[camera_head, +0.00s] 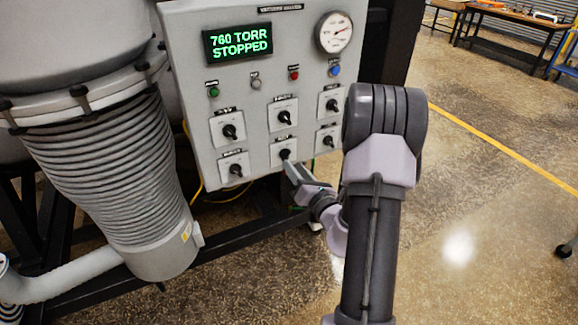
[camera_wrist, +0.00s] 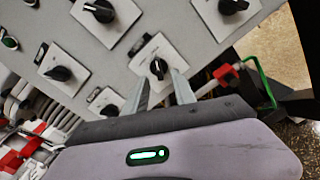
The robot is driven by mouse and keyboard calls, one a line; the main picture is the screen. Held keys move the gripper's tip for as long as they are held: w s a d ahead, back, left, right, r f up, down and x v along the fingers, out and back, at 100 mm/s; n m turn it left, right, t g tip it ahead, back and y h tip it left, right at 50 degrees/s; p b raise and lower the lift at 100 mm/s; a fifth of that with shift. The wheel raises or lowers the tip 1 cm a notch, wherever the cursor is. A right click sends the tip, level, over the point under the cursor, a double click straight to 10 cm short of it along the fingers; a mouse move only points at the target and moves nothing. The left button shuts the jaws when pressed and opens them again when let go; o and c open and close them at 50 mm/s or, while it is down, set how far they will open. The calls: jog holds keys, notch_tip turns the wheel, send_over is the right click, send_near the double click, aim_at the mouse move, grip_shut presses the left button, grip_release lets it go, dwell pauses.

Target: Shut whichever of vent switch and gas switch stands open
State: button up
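A grey control panel (camera_head: 205,75) carries two rows of black rotary switches on white plates. The small labels above them are too blurred to tell which is vent and which is gas. My gripper (camera_head: 290,167) is at the lower middle switch (camera_head: 285,154), coming from below. In the wrist view my gripper (camera_wrist: 161,92) has its two fingers apart, with that switch's knob (camera_wrist: 158,68) just beyond and between the tips. Contact cannot be told. Other knobs include the upper middle one (camera_head: 284,115) and the lower left one (camera_head: 235,170).
A lit display (camera_head: 238,42) reads 760 TORR STOPPED, beside a round gauge (camera_head: 334,32). Coloured buttons sit above the switches. A ribbed grey vessel (camera_head: 110,150) stands left of the panel.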

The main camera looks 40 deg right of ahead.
aim_at(286, 156)
jog(key=shift+x, duration=1.8)
jog(key=shift+a, duration=0.1)
grip_shut()
jog(key=shift+n, duration=0.4)
jog(key=shift+s+d+f+n+b, duration=0.1)
jog(key=shift+n+b, duration=1.7)
jog(key=shift+n, duration=0.95)
jog(key=shift+d+n+b, duration=0.1)
jog(key=shift+n+b, duration=1.7)
jog(key=shift+n, duration=0.95)
